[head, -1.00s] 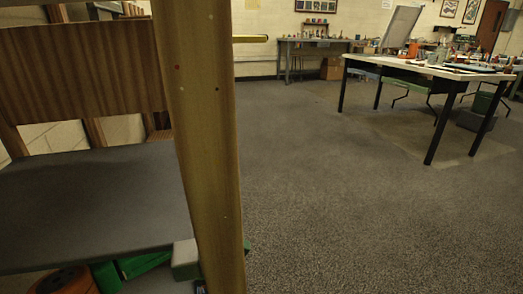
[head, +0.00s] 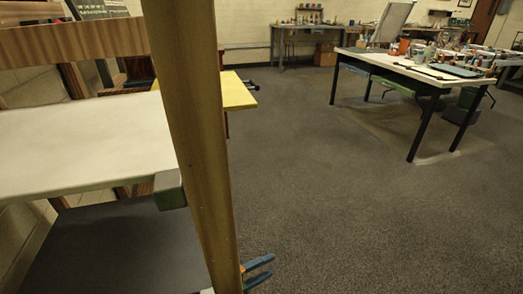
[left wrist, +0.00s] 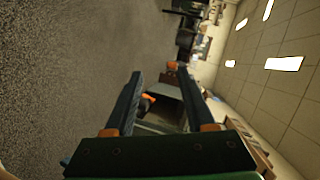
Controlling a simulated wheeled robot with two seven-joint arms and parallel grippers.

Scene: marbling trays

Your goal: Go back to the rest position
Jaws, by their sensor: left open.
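My left gripper (head: 271,266) shows at the bottom of the head view, poking out to the right from behind a wooden post. Its blue fingers are apart, and the rest of it is hidden by the post. In the left wrist view the left gripper (left wrist: 161,73) is open, with two dark fingers spread and nothing held between them. My right gripper is in neither view.
The upright wooden post (head: 190,130) stands close in front. White shelf (head: 80,148) and dark shelf (head: 110,245) lie left of it, with a yellow board (head: 238,92) behind. A cluttered table (head: 400,62) stands far right. The grey floor between is open.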

